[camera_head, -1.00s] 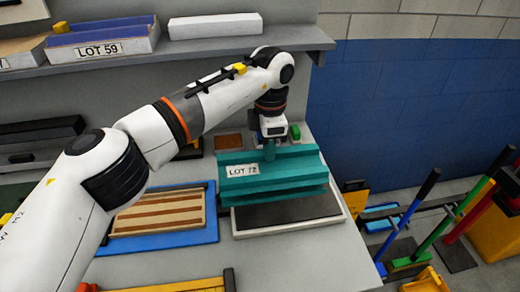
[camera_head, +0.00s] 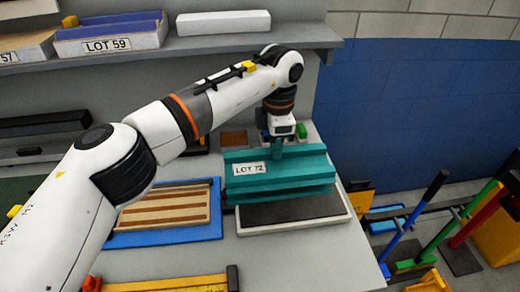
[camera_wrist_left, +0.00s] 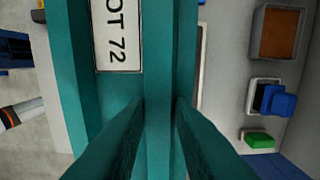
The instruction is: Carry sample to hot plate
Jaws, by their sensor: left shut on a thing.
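The sample is a teal ribbed panel (camera_head: 300,170) with a white LOT 72 label. My left gripper (camera_head: 277,148) is shut on its raised middle rib from above. The panel is about level, over the back part of what looks like the hot plate (camera_head: 300,209), a dark slab in a white frame. The panel hides the slab's back part, and I cannot tell if they touch. In the left wrist view, the fingers (camera_wrist_left: 157,108) pinch the rib of the panel (camera_wrist_left: 72,60), beside its label. My right gripper is not in view.
Behind the panel are a green button (camera_head: 301,131), a blue switch and a brown square (camera_head: 233,140). Left is a blue tray (camera_head: 150,238) with a striped wooden panel (camera_head: 165,211). A shelf (camera_head: 200,45) with lot boxes runs above. Colored-handled tools (camera_head: 425,210) stand right, beyond the table edge.

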